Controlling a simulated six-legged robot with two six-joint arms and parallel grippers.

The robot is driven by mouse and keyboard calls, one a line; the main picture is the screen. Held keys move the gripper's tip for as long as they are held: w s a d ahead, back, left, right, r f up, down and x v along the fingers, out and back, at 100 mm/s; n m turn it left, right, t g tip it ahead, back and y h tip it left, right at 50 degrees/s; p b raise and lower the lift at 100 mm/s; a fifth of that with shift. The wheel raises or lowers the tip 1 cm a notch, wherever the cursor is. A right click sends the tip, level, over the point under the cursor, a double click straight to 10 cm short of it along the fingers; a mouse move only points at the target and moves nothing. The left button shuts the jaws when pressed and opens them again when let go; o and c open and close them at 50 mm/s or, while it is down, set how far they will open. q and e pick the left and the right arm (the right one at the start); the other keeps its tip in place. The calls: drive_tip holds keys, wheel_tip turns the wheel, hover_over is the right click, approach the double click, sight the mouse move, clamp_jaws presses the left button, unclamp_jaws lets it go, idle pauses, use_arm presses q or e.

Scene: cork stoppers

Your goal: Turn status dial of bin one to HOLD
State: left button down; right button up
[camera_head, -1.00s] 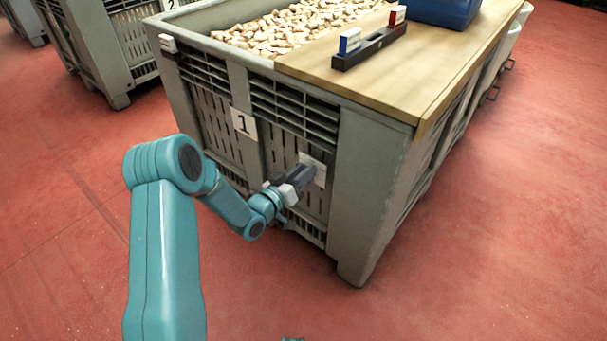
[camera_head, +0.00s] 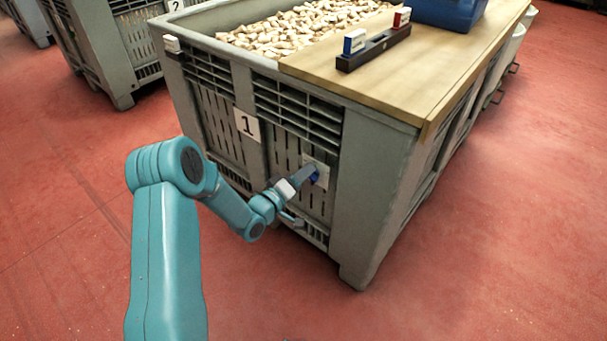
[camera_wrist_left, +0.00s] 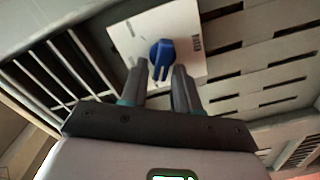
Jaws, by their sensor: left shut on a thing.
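Bin one (camera_head: 386,190) is a grey slatted crate with a "1" label (camera_head: 247,125) on its front. The status dial (camera_wrist_left: 161,54) is a blue knob on a white plate (camera_wrist_left: 131,37) on that front. The dial also shows at the fingertips in the head view (camera_head: 315,176). My left gripper (camera_wrist_left: 160,72) is shut on the dial, one dark finger on each side. A small dark marking stands on the plate right of the knob, too small to read. My right gripper is in neither view.
A wooden board (camera_head: 420,85) on the bin bears a black holder (camera_head: 374,50) with a blue and a red block, and a blue container (camera_head: 450,12). Pale corks (camera_head: 290,30) fill the bin's open part. Bin 2 (camera_head: 110,50) stands behind left. The red floor is clear.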

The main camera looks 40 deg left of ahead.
use_arm(q)
drive_tip(key=shift+f, duration=0.1)
idle(0.3)
drive_tip(key=c, duration=1.1)
unclamp_jaws()
drive_tip(key=shift+s, duration=0.1)
drive_tip(key=s+p, duration=0.1)
drive_tip(key=s, duration=0.4)
drive_tip(key=s+p, duration=0.1)
drive_tip(key=s, duration=0.4)
drive_tip(key=s+a+p, duration=0.1)
drive_tip(key=s, duration=0.5)
drive_tip(key=shift+a+p, duration=0.1)
drive_tip(key=shift+p, duration=0.3)
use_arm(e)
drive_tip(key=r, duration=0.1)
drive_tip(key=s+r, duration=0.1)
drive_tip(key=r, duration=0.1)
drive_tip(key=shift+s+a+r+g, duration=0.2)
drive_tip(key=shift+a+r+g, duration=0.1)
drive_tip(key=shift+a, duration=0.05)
